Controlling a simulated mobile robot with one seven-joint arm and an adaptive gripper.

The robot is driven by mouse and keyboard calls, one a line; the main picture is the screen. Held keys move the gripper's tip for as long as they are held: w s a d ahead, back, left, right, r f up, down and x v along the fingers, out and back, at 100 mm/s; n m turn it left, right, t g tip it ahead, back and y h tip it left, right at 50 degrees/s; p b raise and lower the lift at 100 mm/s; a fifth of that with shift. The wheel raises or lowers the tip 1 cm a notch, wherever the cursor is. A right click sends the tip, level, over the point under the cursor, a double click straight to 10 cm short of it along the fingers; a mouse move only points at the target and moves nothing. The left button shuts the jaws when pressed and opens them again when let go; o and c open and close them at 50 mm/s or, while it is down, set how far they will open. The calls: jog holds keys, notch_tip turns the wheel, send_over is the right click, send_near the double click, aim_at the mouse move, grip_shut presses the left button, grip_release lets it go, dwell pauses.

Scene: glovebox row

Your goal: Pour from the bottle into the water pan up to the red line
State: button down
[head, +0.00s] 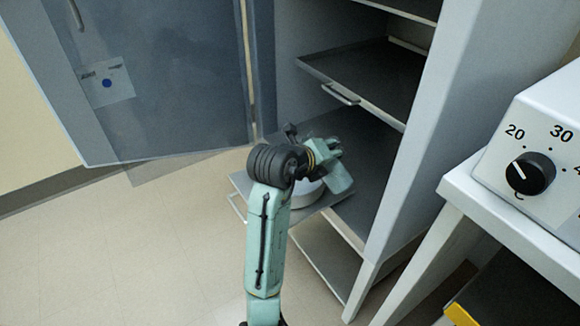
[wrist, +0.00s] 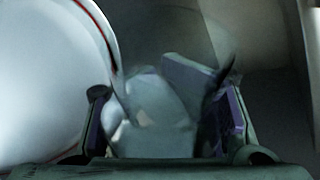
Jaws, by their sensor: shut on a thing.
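In the wrist view my gripper (wrist: 165,122) is shut on a clear, see-through bottle (wrist: 150,95), with its purple-padded fingers on either side. The white water pan (wrist: 45,85) fills the left of that view, close beside the bottle. The red line (wrist: 98,28) curves along the pan's inner wall near the rim. I cannot tell the water level in the pan or in the bottle. In the head view the pan (head: 308,193) shows partly behind my arm, on the pulled-out low shelf. My arm hides the bottle and fingertips there.
The pulled-out shelf (head: 240,184) belongs to an open grey cabinet (head: 455,95). A higher shelf (head: 372,72) with a handle is above the pan. The cabinet door (head: 165,70) stands open at left. A white bench with a dial box (head: 535,160) is at right. The floor at left is clear.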

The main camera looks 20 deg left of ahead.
jog(key=shift+s+d+r+n+h+p, duration=0.1)
jog(key=shift+d+r+n+h+p, duration=0.3)
jog(key=shift+p, duration=1.1)
jog(key=shift+d+f+n+g+h+p, duration=0.15)
jog(key=shift+f+n+g+h+p, duration=0.3)
jog(key=shift+p, duration=0.8)
jog(key=shift+s+d+n+h+p, duration=0.15)
jog(key=shift+n+h+p, duration=0.4)
jog(key=shift+p, duration=1.05)
jog(key=shift+w+a+r+n+h, duration=0.2)
jog(key=shift+a+r+n+h, duration=0.3)
jog(key=shift+a+n, duration=0.1)
dwell(1.0)
jog(key=shift+f+n+h+b, duration=0.2)
jog(key=shift+n+h+b, duration=0.15)
jog(key=shift+b, duration=0.2)
dwell(1.5)
